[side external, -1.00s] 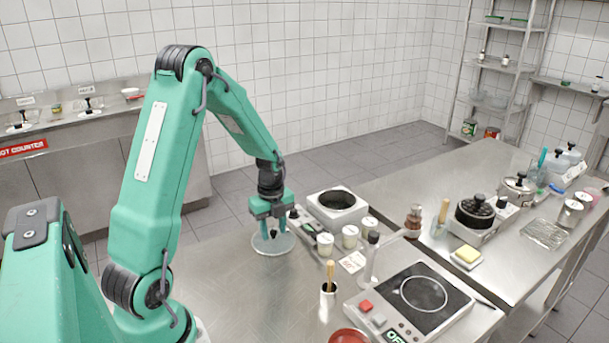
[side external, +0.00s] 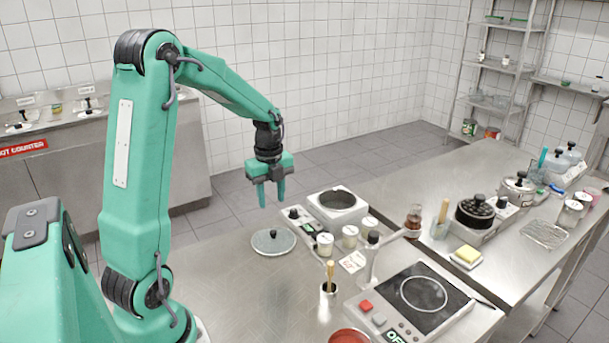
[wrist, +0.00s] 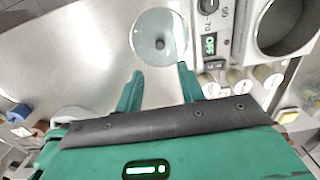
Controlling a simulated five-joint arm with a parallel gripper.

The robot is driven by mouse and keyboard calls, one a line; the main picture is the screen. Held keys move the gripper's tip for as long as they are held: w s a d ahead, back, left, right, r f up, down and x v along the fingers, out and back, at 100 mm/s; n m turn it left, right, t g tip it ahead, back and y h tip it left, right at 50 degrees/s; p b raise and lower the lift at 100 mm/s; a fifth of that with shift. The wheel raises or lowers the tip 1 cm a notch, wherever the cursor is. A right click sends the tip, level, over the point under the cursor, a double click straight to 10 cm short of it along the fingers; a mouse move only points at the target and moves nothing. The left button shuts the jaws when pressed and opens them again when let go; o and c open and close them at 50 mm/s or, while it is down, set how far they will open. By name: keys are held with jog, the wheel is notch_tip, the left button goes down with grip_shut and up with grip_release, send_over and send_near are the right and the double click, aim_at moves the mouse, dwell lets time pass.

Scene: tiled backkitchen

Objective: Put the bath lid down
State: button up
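The bath lid (side external: 273,242) is a round, glassy disc with a dark knob. It lies flat on the steel table, left of the water bath (side external: 337,205), whose round well is uncovered. My gripper (side external: 272,196) hangs above the table, higher than the lid and clear of it, with its fingers pointing down. In the wrist view the lid (wrist: 159,37) lies beyond my two fingertips (wrist: 160,74), which are apart with nothing between them. The bath (wrist: 285,25) shows at the upper right there.
Several white-lidded jars (side external: 350,236) stand in front of the bath. A hot plate (side external: 423,294), a small pot with a wooden-handled tool (side external: 329,287) and a red bowl (side external: 350,337) are nearer the camera. Bare steel (side external: 235,285) lies left of them.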

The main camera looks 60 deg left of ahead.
jog(key=shift+r, duration=0.95)
jog(key=s+d+r+n+t, duration=0.2)
jog(key=s+d+r+n, duration=0.3)
jog(key=d+n, duration=0.4)
jog(key=s+d+r+n+t, duration=0.3)
jog(key=s+d+r+n, duration=0.2)
jog(key=s+d+n, duration=0.2)
jog(key=d+n, duration=0.2)
jog(key=d, duration=0.2)
jog(key=shift+d+t, duration=0.3)
jog(key=shift+d, duration=0.1)
